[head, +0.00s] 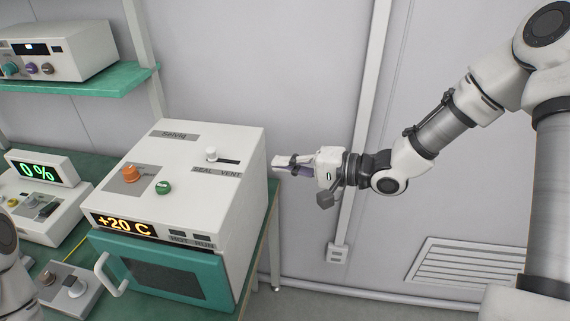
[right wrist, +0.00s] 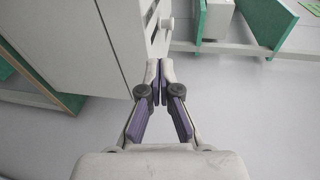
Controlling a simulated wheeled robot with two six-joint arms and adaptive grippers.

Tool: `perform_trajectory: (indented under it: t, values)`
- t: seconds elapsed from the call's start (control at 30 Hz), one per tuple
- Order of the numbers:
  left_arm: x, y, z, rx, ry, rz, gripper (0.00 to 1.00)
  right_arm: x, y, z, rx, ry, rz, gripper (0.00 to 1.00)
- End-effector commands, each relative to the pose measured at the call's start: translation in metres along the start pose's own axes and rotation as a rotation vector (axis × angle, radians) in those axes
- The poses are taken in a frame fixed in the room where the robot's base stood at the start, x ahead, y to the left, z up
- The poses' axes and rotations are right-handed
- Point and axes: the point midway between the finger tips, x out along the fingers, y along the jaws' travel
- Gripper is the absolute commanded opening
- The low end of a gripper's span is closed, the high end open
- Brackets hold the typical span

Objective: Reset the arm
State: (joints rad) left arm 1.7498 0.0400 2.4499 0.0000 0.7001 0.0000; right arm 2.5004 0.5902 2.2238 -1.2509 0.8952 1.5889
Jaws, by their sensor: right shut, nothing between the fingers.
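My right gripper (head: 276,162) is shut and empty, held in the air just right of the white oven-like box (head: 222,145). Its fingertips (right wrist: 160,66) meet in the right wrist view with nothing between them. My right arm comes in from the upper right and bends down to the gripper. My left gripper is not in view; only a part of my left arm shows at the lower left edge.
The box has a teal door (head: 170,272), an orange knob (head: 130,173), a green knob (head: 163,187) and a white slider knob (head: 211,153). A 0 % display (head: 40,169) stands at left. A teal shelf (head: 90,82) holds another device.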

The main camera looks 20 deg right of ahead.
Motion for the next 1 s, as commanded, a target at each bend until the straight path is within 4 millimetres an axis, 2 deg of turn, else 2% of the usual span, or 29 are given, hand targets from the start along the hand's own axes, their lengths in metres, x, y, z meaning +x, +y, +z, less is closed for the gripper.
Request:
perform_trajectory:
  t: [0.43,0.53,0.57,0.67,0.7,0.77,0.8,0.87,0.9,0.97,1.0]
  values:
    - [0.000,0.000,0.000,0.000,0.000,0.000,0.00,0.000,0.002,0.000,0.002,0.000,0.003,0.00]
    - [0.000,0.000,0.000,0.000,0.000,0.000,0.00,0.003,0.024,0.005,0.028,-0.012,0.040,0.00]
    - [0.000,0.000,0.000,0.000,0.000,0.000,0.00,0.006,0.036,0.009,0.038,-0.022,0.066,0.00]
    - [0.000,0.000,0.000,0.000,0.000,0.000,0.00,0.014,0.098,0.038,0.098,-0.080,0.197,0.00]
    - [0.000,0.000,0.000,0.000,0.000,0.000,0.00,0.016,0.130,0.054,0.145,-0.092,0.268,0.00]
    - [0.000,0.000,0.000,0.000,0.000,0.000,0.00,0.014,0.180,0.078,0.216,-0.087,0.392,0.00]
    - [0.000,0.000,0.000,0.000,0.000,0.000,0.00,0.009,0.213,0.094,0.230,-0.080,0.480,0.00]
    - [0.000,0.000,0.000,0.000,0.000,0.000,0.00,-0.005,0.261,0.119,0.217,-0.074,0.617,0.00]
    - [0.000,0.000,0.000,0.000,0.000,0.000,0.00,-0.019,0.290,0.136,0.187,-0.077,0.715,0.00]
    - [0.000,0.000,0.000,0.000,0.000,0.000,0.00,-0.045,0.331,0.162,0.108,-0.099,0.871,0.00]
    - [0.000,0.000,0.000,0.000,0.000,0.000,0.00,-0.068,0.355,0.177,0.029,-0.130,0.985,0.00]
